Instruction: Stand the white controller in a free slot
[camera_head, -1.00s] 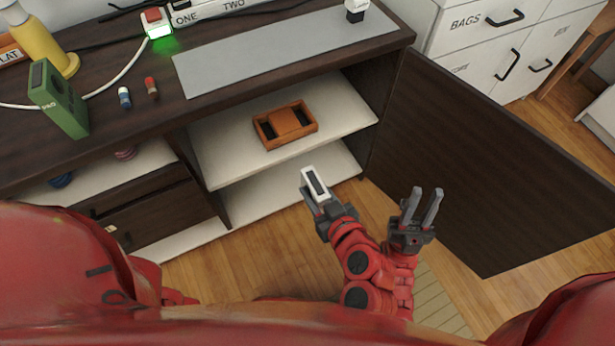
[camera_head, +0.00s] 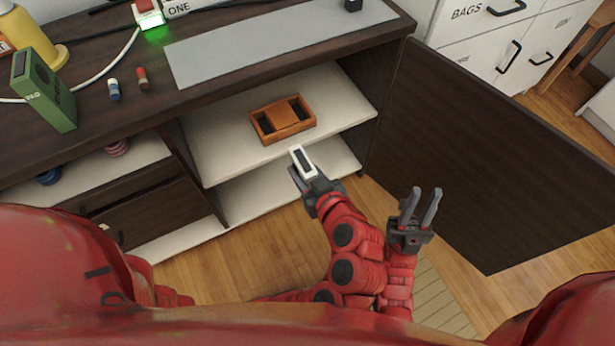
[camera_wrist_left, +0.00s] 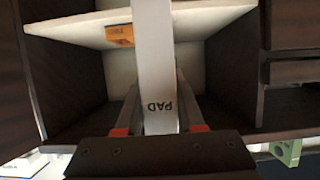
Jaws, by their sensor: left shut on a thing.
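The white controller (camera_head: 302,161) has a dark panel on its face and is held by my left gripper (camera_head: 309,177), which is shut on it in front of the open cabinet. In the left wrist view the controller (camera_wrist_left: 155,70) rises between the fingers with "PAD" printed on it. An orange-brown holder (camera_head: 283,119) with two dark slots, one on each side of a middle block, sits on the upper cabinet shelf (camera_head: 225,150), beyond the controller. Both slots look empty. The holder also shows in the left wrist view (camera_wrist_left: 120,35). My right gripper (camera_head: 419,208) is open and empty, right of the left one.
The open dark cabinet door (camera_head: 480,160) stands to the right. The dark countertop (camera_head: 120,125) above the shelf carries a green box (camera_head: 43,92), two small bottles and a grey mat (camera_head: 280,42). The shelf around the holder is clear.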

